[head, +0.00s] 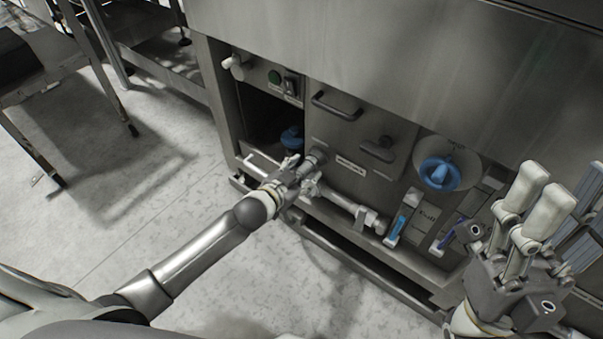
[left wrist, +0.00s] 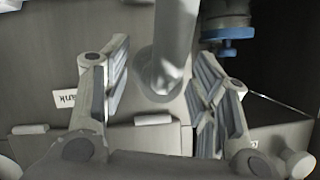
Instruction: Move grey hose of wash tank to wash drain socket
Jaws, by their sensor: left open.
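A grey hose (head: 345,203) runs along the low front of the steel tank, with a pale fitting (head: 371,217) at its right end. My left gripper (head: 308,172) is at the hose's left part, below a round grey stub on the panel. In the left wrist view, a grey tube (left wrist: 174,40) with a rounded end lies between the spread fingers of my left gripper (left wrist: 163,88), with gaps on both sides. I cannot tell which socket is the wash drain. My right gripper (head: 535,215) is at the right, partly cut off, away from the hose.
A blue valve (head: 291,138) sits in a dark recess, also seen in the left wrist view (left wrist: 228,34). A blue cap (head: 440,174) in a round recess and blue-handled parts (head: 396,230) are further right. A metal frame (head: 60,70) stands at the left; the floor between is clear.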

